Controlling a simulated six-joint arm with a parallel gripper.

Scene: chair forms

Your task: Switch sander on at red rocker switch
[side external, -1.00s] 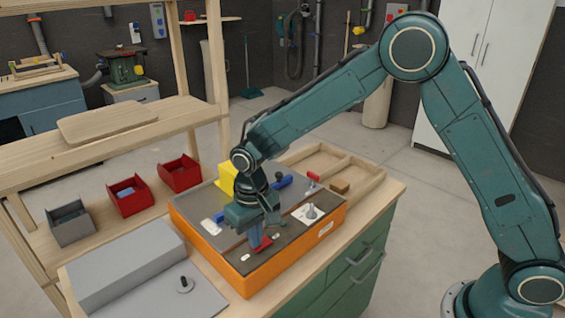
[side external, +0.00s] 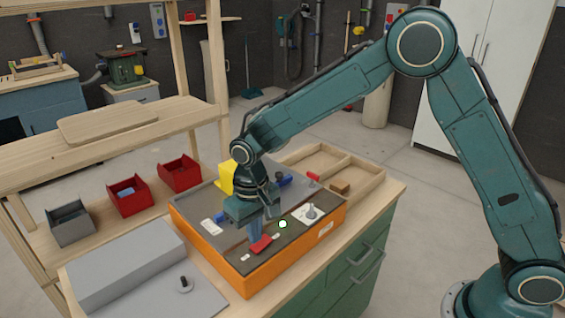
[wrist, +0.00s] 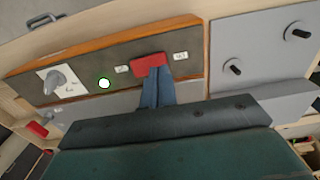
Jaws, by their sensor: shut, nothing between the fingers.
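The red rocker switch (side external: 261,244) sits on the dark top panel of the orange-sided sander box (side external: 283,270), between two small white labels. It also shows in the wrist view (wrist: 149,63). A round lamp (side external: 283,224) on the panel glows white with a green rim; the wrist view shows it too (wrist: 104,84). My gripper (side external: 256,238) is shut and empty, pointing down at the switch. In the wrist view its blue fingertips (wrist: 157,71) overlap one edge of the switch. I cannot tell whether they touch it.
A white plate with a grey knob (side external: 311,211) lies beyond the lamp. A yellow block (side external: 228,178) stands at the panel's back. Red bins (side external: 131,197) and a grey bin (side external: 71,223) stand at left. A grey block (side external: 125,262) fills the bench's front left.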

